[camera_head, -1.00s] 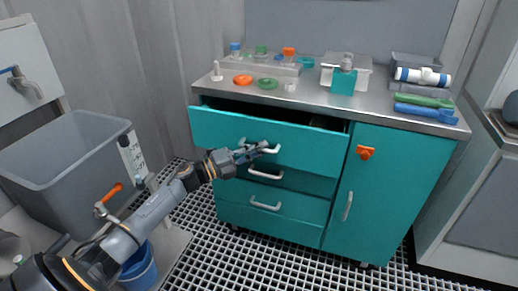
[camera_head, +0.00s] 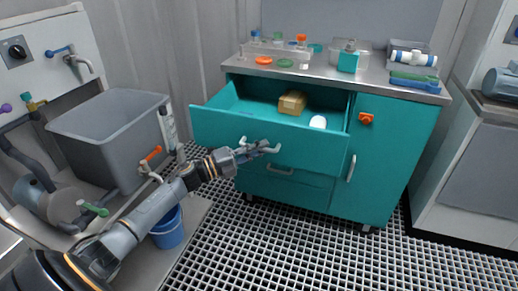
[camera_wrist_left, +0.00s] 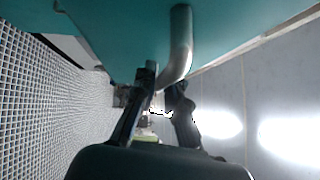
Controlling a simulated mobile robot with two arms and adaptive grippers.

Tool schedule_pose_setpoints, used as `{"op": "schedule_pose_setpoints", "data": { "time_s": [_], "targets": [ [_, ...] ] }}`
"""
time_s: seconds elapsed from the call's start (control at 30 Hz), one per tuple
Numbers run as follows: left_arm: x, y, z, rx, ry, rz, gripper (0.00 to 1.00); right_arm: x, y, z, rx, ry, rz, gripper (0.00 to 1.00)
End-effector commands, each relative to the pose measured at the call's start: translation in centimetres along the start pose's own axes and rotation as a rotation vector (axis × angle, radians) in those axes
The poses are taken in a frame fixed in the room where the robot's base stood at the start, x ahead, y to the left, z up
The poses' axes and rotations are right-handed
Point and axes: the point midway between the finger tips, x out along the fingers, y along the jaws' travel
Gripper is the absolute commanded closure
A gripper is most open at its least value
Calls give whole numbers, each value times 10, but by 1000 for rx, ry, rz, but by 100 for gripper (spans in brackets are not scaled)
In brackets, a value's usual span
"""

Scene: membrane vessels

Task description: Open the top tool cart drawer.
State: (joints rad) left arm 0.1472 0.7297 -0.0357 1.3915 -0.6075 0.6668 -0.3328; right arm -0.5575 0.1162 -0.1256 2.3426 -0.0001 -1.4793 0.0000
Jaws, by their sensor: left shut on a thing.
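The teal tool cart's top drawer (camera_head: 268,140) is pulled well out. Inside it lie a tan block (camera_head: 292,102) and a small round white thing (camera_head: 318,122). My left gripper (camera_head: 262,149) is at the silver drawer handle (camera_head: 272,149) on the drawer front, shut on it. In the left wrist view the handle (camera_wrist_left: 181,45) runs down from the teal front to between the two dark fingers (camera_wrist_left: 160,92) of my left gripper. My right gripper is not in view.
The cart top holds bottles, an orange ring (camera_head: 263,60), a green ring (camera_head: 285,63) and a teal box (camera_head: 348,62). A grey sink basin (camera_head: 108,135) and a blue bucket (camera_head: 168,228) stand at left. The grating floor (camera_head: 300,245) in front is clear.

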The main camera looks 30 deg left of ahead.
Motion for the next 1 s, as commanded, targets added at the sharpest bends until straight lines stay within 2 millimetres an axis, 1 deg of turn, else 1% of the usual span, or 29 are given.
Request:
{"op": "schedule_pose_setpoints", "data": {
  "time_s": [0.43,0.47,0.5,0.53,0.57,0.87,0.97,1.0],
  "targets": [
    [0,0,1,1,-2,0,100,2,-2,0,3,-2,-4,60],
    [0,0,1,1,-2,0,82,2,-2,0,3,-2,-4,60],
    [0,0,1,1,-2,0,74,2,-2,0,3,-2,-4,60],
    [0,0,1,1,-2,0,68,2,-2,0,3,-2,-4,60],
    [0,0,1,1,-2,0,64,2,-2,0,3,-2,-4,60],
    [-1,0,0,1,-1,0,64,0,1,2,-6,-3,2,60],
    [-8,0,0,0,0,1,64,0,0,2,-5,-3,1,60],
    [-13,1,0,0,0,2,64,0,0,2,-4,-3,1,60]
  ]
}}
